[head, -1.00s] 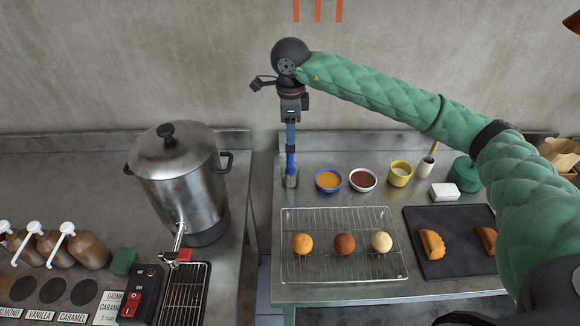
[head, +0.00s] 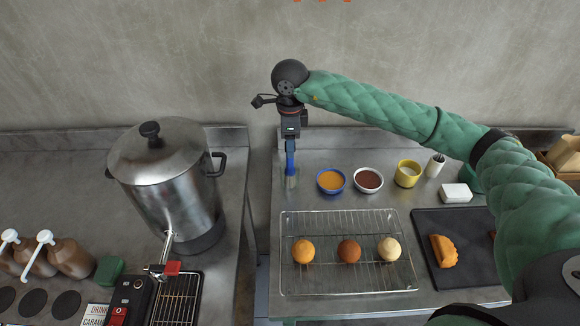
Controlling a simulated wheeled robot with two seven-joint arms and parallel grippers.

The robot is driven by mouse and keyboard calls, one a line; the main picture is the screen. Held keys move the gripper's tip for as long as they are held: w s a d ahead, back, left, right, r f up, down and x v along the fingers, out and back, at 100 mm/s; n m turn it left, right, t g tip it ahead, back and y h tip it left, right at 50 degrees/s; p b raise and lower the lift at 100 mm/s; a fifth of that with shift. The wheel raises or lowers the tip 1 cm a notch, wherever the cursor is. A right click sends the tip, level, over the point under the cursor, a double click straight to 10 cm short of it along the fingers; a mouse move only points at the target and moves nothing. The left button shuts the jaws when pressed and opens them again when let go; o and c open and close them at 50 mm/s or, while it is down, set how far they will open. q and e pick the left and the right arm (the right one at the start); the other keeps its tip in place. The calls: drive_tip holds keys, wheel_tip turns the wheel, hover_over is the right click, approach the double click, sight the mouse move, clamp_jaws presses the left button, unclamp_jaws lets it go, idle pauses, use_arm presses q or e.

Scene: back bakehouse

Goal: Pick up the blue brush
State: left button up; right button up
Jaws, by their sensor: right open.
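The blue brush (head: 290,165) stands upright at the back left of the right-hand steel table, its blue handle up. A narrow metal part shows at its foot; I cannot tell whether this is a holder or part of the brush. My right gripper (head: 291,146) is directly above the brush, pointing down and open, with its fingers at the upper end of the handle. The fingers overlap the handle top in the head view, and I cannot tell whether they touch it. My left gripper is not in view.
Near the brush are a blue-rimmed bowl (head: 331,181), a white bowl (head: 367,180) and a yellow cup (head: 407,174). A wire rack (head: 325,223) with three balls lies in front. A steel urn (head: 165,185) stands left, across a gap between the tables.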

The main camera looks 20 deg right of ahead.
drive_tip(key=shift+s+a+f, duration=0.1)
drive_tip(key=shift+s+f, duration=0.05)
drive_tip(key=shift+f, duration=0.95)
drive_tip(key=c, duration=1.1)
drive_tip(key=shift+r, duration=0.1)
